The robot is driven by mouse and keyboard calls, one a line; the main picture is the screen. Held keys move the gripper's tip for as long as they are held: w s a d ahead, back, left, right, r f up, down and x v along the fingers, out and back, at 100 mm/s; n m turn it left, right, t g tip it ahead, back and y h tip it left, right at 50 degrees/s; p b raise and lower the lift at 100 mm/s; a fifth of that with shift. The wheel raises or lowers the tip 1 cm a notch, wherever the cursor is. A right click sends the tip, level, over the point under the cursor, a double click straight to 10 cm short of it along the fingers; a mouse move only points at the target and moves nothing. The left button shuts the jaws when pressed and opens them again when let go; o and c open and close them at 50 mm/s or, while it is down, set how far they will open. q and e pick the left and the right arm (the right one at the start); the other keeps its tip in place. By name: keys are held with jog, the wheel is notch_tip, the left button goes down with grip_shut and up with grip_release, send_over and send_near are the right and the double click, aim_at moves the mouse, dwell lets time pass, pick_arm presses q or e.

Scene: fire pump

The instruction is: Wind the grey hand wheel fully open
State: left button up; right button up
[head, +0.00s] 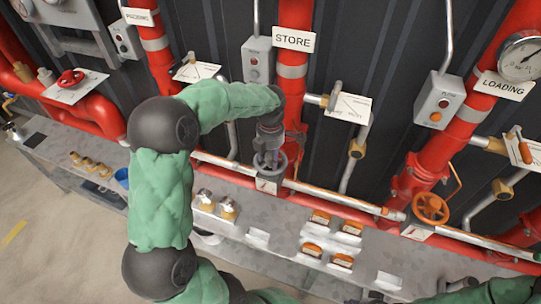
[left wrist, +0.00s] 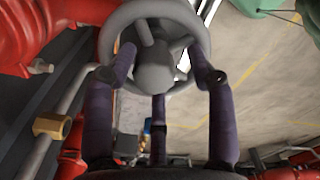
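The grey hand wheel (head: 268,163) sits on a pipe near the middle of the head view, with a small tag in front. It also shows in the left wrist view (left wrist: 155,75) with its rim, spokes and thick hub. My left gripper (head: 272,150) points down onto it. In the left wrist view the dark purple fingers of my left gripper (left wrist: 163,60) stand apart. Two fingertips overlap the wheel inside its rim, on either side of the hub. The third is below the hub. Firm contact cannot be made out. My right gripper is not in view.
An orange hand wheel (head: 430,208) is on the red pipe at right, and a red one (head: 70,78) is at left. A long horizontal pipe (head: 330,195) runs beside the grey wheel. The grey counter (head: 270,215) below carries brass fittings (head: 228,208) and several orange-topped parts.

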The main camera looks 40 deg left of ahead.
pick_arm(q)
jog(key=m+p, duration=0.1)
jog(key=m, duration=0.4)
jog(key=m+p, duration=0.1)
jog(key=m, duration=0.1)
jog(key=shift+a+m, duration=0.2)
jog(key=shift+m, duration=0.1)
jog(key=m+p, duration=0.1)
jog(key=m, duration=0.3)
jog(key=shift+w+m, duration=0.1)
jog(key=shift+m, duration=0.2)
jog(key=m+p, duration=0.1)
jog(key=m, duration=0.2)
jog(key=shift+a+m, duration=0.15)
jog(key=shift+m, duration=0.15)
jog(key=shift+m+p, duration=0.5)
jog(key=shift+m, duration=0.4)
jog(key=m+p, duration=0.1)
jog(key=m, duration=0.3)
jog(key=shift+w+m, duration=0.15)
jog(key=shift+m, duration=0.15)
jog(key=shift+m+p, duration=0.4)
jog(key=shift+m, duration=0.3)
